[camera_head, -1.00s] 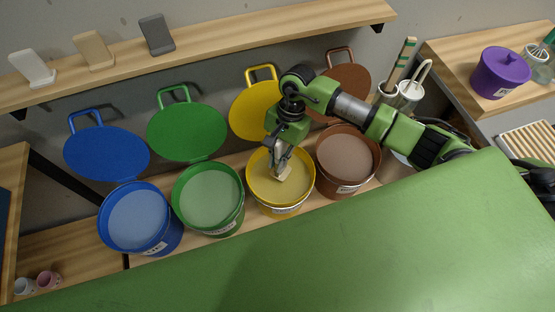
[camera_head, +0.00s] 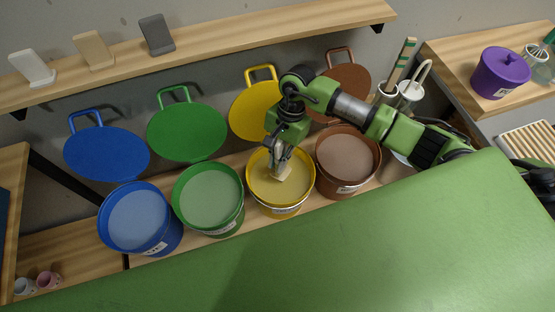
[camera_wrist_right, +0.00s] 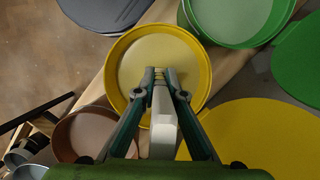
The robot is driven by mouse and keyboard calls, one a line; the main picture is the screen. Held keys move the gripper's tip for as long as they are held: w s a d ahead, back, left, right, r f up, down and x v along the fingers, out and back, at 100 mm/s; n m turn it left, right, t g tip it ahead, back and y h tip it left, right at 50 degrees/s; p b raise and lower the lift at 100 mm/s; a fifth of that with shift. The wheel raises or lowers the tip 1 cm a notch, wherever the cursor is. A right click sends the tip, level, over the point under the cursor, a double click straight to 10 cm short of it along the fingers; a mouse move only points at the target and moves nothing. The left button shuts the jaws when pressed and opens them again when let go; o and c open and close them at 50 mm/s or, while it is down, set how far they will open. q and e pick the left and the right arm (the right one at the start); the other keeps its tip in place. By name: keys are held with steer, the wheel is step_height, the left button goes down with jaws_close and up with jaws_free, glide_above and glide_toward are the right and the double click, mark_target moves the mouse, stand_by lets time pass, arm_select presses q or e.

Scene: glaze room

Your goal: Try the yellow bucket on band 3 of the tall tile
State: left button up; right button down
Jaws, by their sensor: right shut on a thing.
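The yellow bucket (camera_head: 255,192) stands open on the wooden shelf between the green and brown buckets, filled with pale yellow glaze. My right gripper (camera_head: 280,158) points down over it and is shut on a pale, narrow tile (camera_head: 284,172). In the right wrist view the yellow bucket (camera_wrist_right: 118,95) lies beyond the right gripper (camera_wrist_right: 162,84), with the off-white tile (camera_wrist_right: 163,130) between its fingers. I cannot tell whether the tile's lower end touches the glaze. The tile's bands cannot be made out. My left gripper is not in view.
Blue (camera_head: 143,238), green (camera_head: 212,226) and brown (camera_head: 350,180) buckets stand open in the same row. Their lids lean behind, with the yellow lid (camera_head: 250,112). Three small tiles stand on the upper shelf (camera_head: 220,42). A purple pot (camera_head: 501,73) sits at right.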

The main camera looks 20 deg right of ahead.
mark_target(276, 156)
stand_by(0.3)
steer(key=shift+r+p, duration=1.25)
steer(key=shift+r, duration=1.85)
steer(key=s+r+p, duration=0.3)
steer(key=s, duration=1.7)
steer(key=shift+a, duration=0.15)
steer(key=shift+w, duration=0.1)
